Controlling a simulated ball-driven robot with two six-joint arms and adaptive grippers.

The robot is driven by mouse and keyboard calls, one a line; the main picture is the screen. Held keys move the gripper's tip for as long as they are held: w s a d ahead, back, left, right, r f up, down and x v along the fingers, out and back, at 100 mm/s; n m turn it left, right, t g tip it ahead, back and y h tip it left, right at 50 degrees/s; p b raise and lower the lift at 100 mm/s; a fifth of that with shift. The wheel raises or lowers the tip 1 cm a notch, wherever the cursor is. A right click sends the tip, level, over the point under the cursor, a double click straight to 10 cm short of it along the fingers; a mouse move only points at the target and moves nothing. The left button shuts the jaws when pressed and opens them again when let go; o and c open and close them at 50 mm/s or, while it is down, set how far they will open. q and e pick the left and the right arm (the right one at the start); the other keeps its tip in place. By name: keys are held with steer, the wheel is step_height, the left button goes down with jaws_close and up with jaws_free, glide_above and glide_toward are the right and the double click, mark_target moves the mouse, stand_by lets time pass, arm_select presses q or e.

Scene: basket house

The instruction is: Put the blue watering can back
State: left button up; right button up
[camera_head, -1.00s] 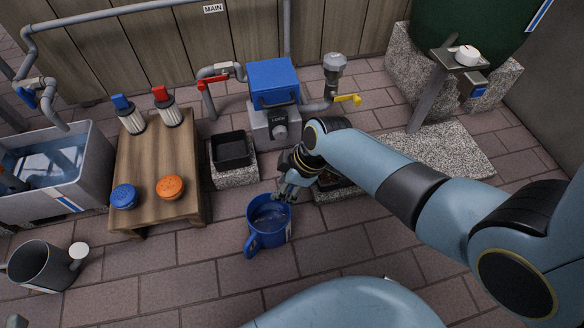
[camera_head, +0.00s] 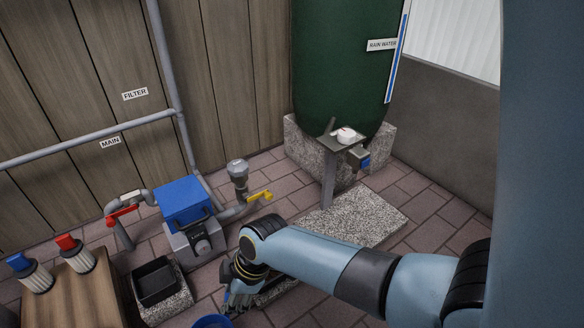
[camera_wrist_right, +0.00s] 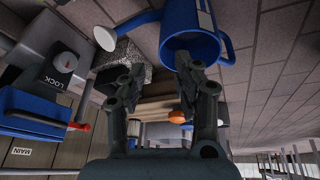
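The blue watering can (camera_head: 212,322) is at the bottom edge of the head view, where only part of its rim shows. In the right wrist view the blue watering can (camera_wrist_right: 180,25) shows its body, round opening, handle and a white spout end. My right gripper (camera_head: 234,303) is just beside it in the head view. In the wrist view my right gripper (camera_wrist_right: 160,62) has its fingers apart; one overlaps the can's rim. I cannot tell whether it touches. Nothing is held between the fingers. My left gripper is not in view.
A speckled slab (camera_head: 365,218) lies below the green rain water tank (camera_head: 345,60). A black tray (camera_head: 156,281), a blue-lidded pump box (camera_head: 185,203) and a wooden table (camera_head: 75,300) with filters stand to the left. A yellow-handled valve (camera_head: 258,196) is behind my right arm.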

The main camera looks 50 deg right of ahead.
steer(key=s+d+r+m+t+h, duration=0.1)
steer(key=s+d+r+m+t, duration=0.15)
steer(key=s, duration=0.55)
steer(key=s+d+r+m+t, duration=0.1)
steer(key=s+r+m, duration=0.2)
steer(key=r, duration=0.4)
steer(key=s+d+r+m+t+h, duration=0.1)
steer(key=s+r+m+t, duration=0.1)
steer(key=r, duration=0.6)
steer(key=shift+s+d+r+m+h, duration=0.15)
steer(key=shift+s+d+m+h, duration=0.2)
steer(key=shift+s+m, duration=0.6)
steer(key=shift+s+d, duration=0.1)
steer(key=shift+s, duration=0.15)
